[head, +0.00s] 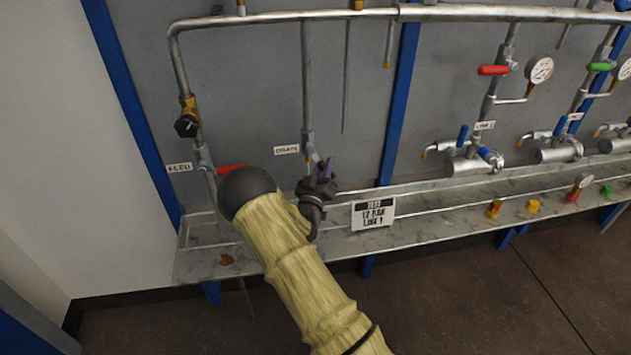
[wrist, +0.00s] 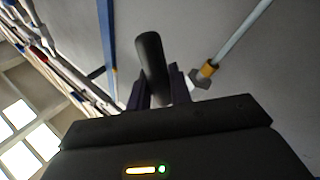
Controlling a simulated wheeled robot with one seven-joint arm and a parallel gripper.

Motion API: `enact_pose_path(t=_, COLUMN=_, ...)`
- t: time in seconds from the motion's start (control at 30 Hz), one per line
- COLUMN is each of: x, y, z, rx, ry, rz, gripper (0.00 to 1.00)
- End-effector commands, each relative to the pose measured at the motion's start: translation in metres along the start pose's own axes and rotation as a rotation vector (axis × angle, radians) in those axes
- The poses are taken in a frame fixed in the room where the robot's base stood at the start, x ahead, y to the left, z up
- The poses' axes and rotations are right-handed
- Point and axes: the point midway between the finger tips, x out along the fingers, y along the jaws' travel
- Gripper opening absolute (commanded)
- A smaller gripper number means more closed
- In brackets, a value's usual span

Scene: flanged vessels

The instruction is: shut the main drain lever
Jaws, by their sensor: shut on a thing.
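The sign reading DRAIN (head: 287,149) is on the back panel at a vertical pipe (head: 306,80) that runs down to a valve. My gripper (head: 320,178) is at the foot of this pipe. In the wrist view a dark rounded lever handle (wrist: 152,62) stands between my two fingers (wrist: 160,92), and the gripper is shut on it. The lever's far end sticks out past the fingertips. In the head view my gripper hides most of the lever, so its angle to the pipe is hard to tell.
A red lever (head: 233,168) by the FEED sign (head: 179,168) is close on the left, partly behind my arm. Line valves with a blue handle (head: 462,135) and a gauge (head: 540,68) stand to the right.

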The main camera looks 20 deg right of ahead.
Motion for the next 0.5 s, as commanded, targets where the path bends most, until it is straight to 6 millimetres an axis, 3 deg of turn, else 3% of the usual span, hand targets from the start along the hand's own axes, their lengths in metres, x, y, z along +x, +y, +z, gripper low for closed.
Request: enact_pose_path(t=0.5, x=0.015, y=0.022, z=-0.004, rx=-0.412, ry=0.276, rz=-0.002, gripper=0.0)
